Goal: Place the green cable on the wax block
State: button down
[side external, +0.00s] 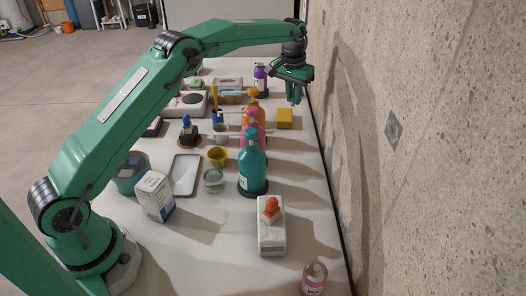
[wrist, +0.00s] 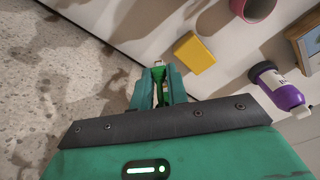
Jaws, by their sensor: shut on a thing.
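My gripper (side external: 297,96) is at the far right of the table, close to the concrete wall and raised above the tabletop. In the wrist view its fingers (wrist: 160,88) are closed on a slim green piece with a pale tip, which looks like the green cable (wrist: 158,73). Most of the cable is hidden between the fingers, and I cannot make it out in the side view. The wax block, a plain yellow block (side external: 284,118), lies on the table below and nearer the side camera than my gripper. It also shows in the wrist view (wrist: 194,52), apart from the fingers, with its top bare.
A purple bottle (side external: 261,78) stands behind. The concrete wall (side external: 420,150) runs along the table's right edge. Bare table lies just in front of the block.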

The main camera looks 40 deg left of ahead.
send_over(282, 116)
jog(key=f, duration=0.4)
jog(key=shift+s+d+f, duration=0.1)
jog(key=shift+s+f, duration=0.15)
jog(key=shift+f, duration=0.1)
jog(key=shift+f, duration=0.15)
jog(key=shift+f, duration=1.85)
jog(key=shift+f, duration=0.15)
jog(key=c, duration=1.4)
grip_release()
